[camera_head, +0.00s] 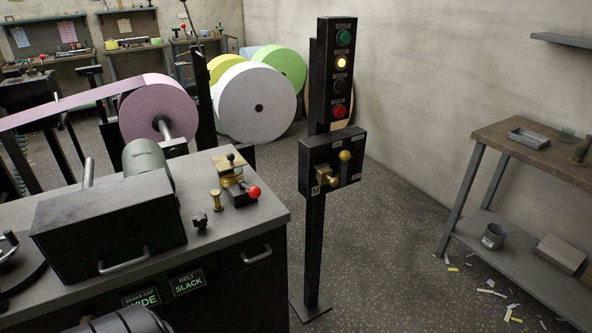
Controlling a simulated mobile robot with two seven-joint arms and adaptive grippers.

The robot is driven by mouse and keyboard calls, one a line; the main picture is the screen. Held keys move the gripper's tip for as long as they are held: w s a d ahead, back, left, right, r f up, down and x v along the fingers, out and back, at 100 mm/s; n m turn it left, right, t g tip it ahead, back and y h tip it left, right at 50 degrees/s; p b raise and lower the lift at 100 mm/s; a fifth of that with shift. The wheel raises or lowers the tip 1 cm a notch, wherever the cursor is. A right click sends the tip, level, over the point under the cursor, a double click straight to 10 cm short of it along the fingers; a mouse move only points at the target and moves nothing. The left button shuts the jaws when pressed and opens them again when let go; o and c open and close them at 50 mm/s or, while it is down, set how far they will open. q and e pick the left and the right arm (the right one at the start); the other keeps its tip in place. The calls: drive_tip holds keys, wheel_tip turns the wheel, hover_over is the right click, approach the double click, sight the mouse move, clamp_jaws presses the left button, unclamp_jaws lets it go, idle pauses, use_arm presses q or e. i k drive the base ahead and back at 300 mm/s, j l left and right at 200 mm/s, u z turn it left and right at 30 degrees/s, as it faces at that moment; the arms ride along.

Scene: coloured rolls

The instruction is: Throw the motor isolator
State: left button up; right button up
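The likely motor isolator is a black box (319,150) on a black post (315,245) in the middle of the head view. A brass lever with a yellow ball knob (345,156) stands up on its front. A brass block (322,174) sits at the lower left of the box, next to a letter M. Small labels on the box are too small to read surely. Above it a black panel (325,90) carries a green button or lamp, a glowing amber lamp, a dark one and a red one. I make out neither of my grippers in this view.
A pink roll (157,108) and other coloured rolls stand behind. A wooden-topped table (500,134) is at right.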

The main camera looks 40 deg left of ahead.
sight(345, 155)
drive_tip(key=u, duration=1.1)
